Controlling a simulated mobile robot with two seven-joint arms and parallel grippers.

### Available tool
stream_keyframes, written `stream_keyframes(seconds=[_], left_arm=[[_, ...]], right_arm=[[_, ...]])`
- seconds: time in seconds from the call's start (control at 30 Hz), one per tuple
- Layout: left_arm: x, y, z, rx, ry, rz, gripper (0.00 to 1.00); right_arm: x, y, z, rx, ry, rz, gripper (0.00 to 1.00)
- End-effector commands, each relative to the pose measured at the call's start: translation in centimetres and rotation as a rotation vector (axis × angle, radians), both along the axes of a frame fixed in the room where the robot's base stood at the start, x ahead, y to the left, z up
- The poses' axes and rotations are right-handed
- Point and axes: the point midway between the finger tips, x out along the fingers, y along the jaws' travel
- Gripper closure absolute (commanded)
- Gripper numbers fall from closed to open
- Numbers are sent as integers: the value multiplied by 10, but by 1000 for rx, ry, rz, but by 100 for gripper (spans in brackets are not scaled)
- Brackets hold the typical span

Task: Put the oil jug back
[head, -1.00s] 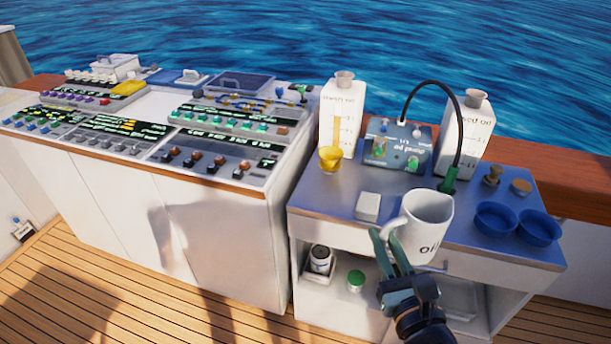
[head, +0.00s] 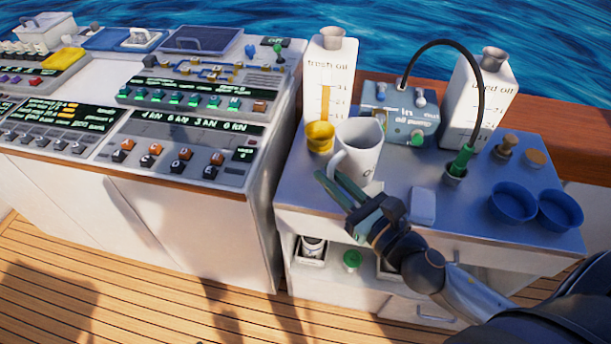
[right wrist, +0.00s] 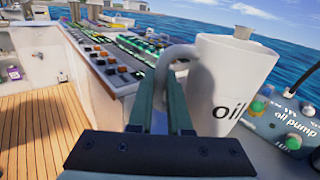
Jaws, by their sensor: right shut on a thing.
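The oil jug (head: 362,152) is a white mug-like jug with a side handle, roughly upright over the left part of the metal bench top (head: 300,190). My right gripper (head: 328,176) is shut on its handle. The right wrist view shows the handle (right wrist: 178,52) between the two green fingers, and the word "oil" on the jug's wall (right wrist: 224,85). The jug stands close to the yellow cup (head: 320,136) and in front of the fresh oil container (head: 329,80). I cannot tell whether its base touches the bench. My left gripper is not in view.
The oil pump box (head: 400,108) with a black hose stands behind. The used oil container (head: 478,105) is at the back right. A white block (head: 423,205) lies near the front edge. Two blue bowls (head: 512,203) sit at the right. A control console (head: 185,150) stands left.

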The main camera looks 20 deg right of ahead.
Motion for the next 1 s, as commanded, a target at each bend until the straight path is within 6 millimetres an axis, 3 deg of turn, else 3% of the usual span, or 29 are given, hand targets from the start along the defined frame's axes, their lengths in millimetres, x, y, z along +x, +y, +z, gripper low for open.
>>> stream_keyframes(seconds=[0.2,0.37,0.8,1.0], left_arm=[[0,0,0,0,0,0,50],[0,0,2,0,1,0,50],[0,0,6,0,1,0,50],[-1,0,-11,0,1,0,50]], right_arm=[[-9,3,-11,4,-3,104,100],[-2,5,-16,4,-5,124,100],[78,25,-52,7,-7,123,100],[106,33,-92,8,-3,121,100]])
